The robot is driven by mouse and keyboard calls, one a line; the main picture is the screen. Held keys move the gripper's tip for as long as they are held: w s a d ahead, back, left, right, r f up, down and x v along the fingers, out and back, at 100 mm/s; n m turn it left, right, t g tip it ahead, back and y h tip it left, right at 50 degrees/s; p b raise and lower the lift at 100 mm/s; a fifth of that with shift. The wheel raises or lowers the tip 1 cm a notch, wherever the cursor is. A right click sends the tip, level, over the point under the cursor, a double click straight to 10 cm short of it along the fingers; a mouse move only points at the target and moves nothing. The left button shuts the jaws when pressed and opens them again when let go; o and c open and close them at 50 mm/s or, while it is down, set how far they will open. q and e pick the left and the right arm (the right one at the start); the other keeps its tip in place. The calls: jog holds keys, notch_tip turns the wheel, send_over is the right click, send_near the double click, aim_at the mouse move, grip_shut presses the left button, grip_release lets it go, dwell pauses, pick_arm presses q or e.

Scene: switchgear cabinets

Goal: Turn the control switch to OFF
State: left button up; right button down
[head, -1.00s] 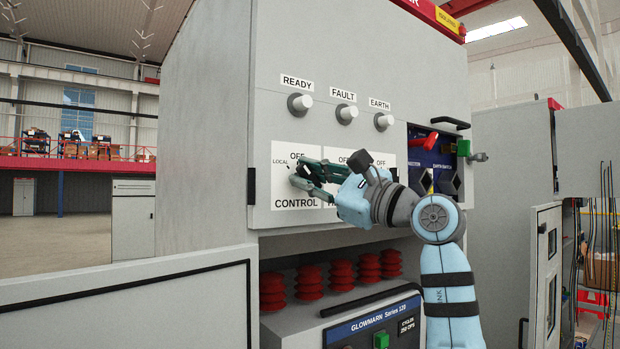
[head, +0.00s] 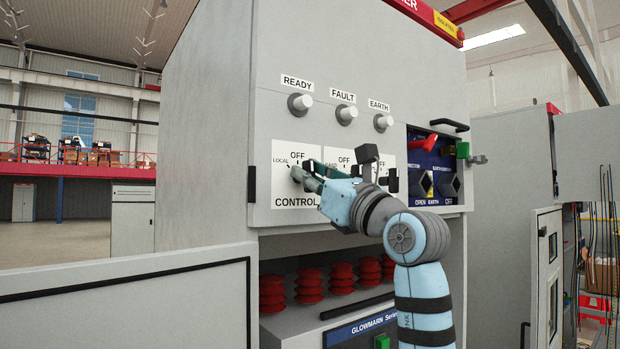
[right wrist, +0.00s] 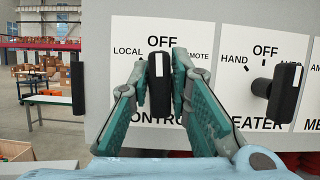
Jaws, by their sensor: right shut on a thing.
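The control switch (right wrist: 159,88) is a black bar-shaped knob on a white plate marked LOCAL, OFF and REMOTE. In the right wrist view it stands upright, with its white mark at the top, below the word OFF. My right gripper (right wrist: 158,75) has a green finger on each side of the knob and is shut on it. In the head view the right gripper (head: 303,174) is at the CONTROL plate (head: 284,150), and its fingers mostly hide the knob. My left gripper is not in view.
The heater switch (right wrist: 285,92) is close on the right of the control switch. The READY (head: 300,103), FAULT (head: 346,114) and EARTH (head: 383,121) lamps stick out above. An open grey door (head: 130,295) stands at lower left.

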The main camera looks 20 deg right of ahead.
jog(key=shift+m+h, duration=0.4)
jog(key=shift+m, duration=0.2)
jog(key=c, duration=1.6)
grip_release()
jog(key=shift+o, duration=0.2)
jog(key=shift+s, duration=0.1)
jog(key=v, duration=1.2)
jog(key=shift+f, duration=0.2)
